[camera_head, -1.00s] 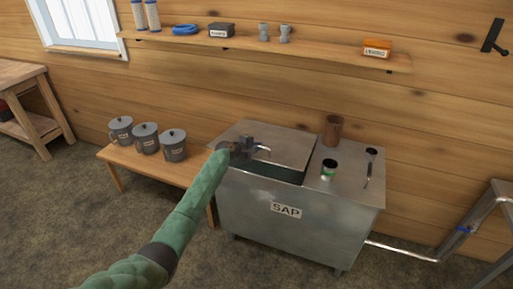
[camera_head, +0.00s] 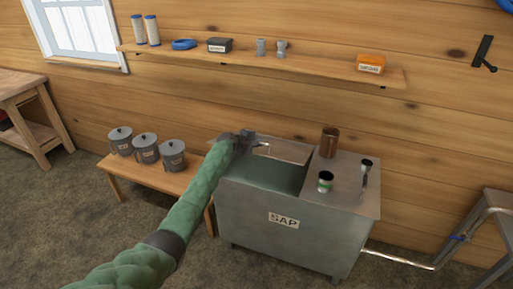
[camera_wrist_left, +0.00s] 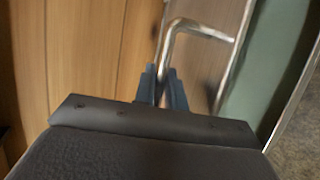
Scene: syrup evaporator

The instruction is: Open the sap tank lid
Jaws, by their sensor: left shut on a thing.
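The metal sap tank (camera_head: 284,240) stands against the wooden wall with a "SAP" label on its front. Its lid (camera_head: 288,152) is tilted up toward the wall, and the greenish interior shows through the opening in front of it. My left gripper (camera_head: 243,138) is at the left part of the lid, shut on the lid's bent metal handle (camera_head: 263,147). In the left wrist view the fingers (camera_wrist_left: 162,88) close around the handle (camera_wrist_left: 200,27). The gripper and forearm hide the lid's left part. My right gripper is not in view.
Several lidded grey pots (camera_head: 146,149) sit on a low bench (camera_head: 150,179) at left. A shelf (camera_head: 300,74) runs above the tank.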

